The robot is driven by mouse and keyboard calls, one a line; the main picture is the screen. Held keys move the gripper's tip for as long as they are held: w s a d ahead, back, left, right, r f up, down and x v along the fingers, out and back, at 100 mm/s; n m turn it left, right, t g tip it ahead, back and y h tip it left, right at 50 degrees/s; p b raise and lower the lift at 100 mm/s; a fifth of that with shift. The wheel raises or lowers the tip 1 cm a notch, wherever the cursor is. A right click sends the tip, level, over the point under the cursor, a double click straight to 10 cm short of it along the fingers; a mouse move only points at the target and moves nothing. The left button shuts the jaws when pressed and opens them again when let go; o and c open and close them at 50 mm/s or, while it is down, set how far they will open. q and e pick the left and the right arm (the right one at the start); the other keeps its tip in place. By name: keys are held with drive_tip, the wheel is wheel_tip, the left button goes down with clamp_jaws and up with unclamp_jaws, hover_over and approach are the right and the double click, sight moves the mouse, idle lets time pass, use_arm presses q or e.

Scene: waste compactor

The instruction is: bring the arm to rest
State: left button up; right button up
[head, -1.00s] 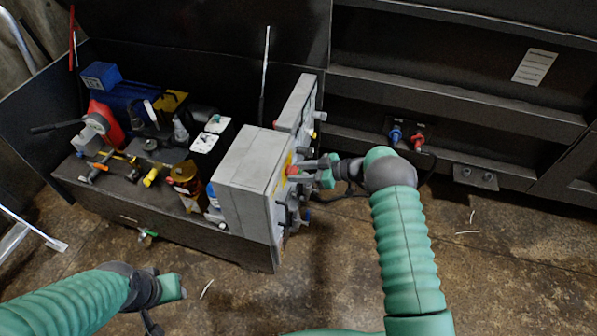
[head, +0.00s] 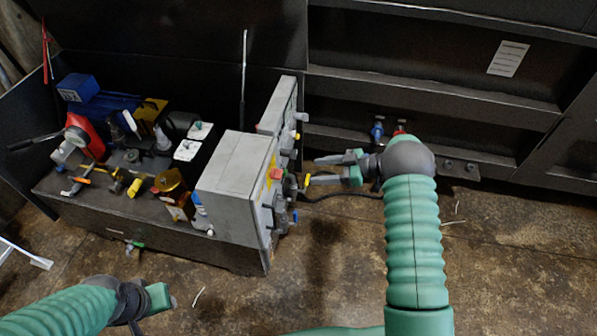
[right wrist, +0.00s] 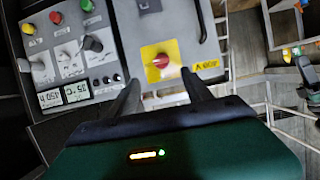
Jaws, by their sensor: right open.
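My right arm (head: 412,235) is green and reaches forward on the right in the head view. Its gripper (head: 314,171) is open and empty, with the fingers pointing left at the grey control box (head: 232,178). A gap separates the fingertips from the red knob (head: 276,173) on the box. In the right wrist view the red knob (right wrist: 160,61) sits on a yellow plate ahead of the two spread fingers (right wrist: 160,90). My left gripper (head: 145,300) hangs low at the left over the floor, and its jaw state is unclear.
A second grey box (head: 278,112) stands behind the first. Blue and red connectors (head: 377,129) are behind my right wrist. The floor between my arms is clear.

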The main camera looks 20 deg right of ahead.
drive_tip(key=v, duration=0.3)
drive_tip(key=shift+s+d+r, duration=0.1)
drive_tip(key=shift+s+d, duration=0.15)
drive_tip(key=shift+d, duration=0.05)
drive_tip(key=w+r+m+t+h+p, duration=0.25)
drive_tip(key=r+m+h, duration=0.2)
drive_tip(key=r, duration=0.25)
drive_tip(key=w+r+m+t+h+p, duration=0.1)
drive_tip(key=w+r+m+t+h, duration=0.1)
drive_tip(key=w+r+m+h, duration=0.3)
drive_tip(key=s+a+g+p, duration=0.1)
drive_tip(key=s+a+g, duration=0.2)
drive_tip(key=s, duration=0.7)
drive_tip(key=s+a+f+m+g+h+p, duration=0.1)
drive_tip(key=s+a+g, duration=0.2)
drive_tip(key=s, duration=0.7)
drive_tip(key=s+a+f+g+p, duration=0.1)
drive_tip(key=s+a+g, duration=0.2)
drive_tip(key=s+a, duration=0.3)
drive_tip(key=s, duration=0.4)
drive_tip(key=shift+s+a+h, duration=0.3)
drive_tip(key=shift+h, duration=0.05)
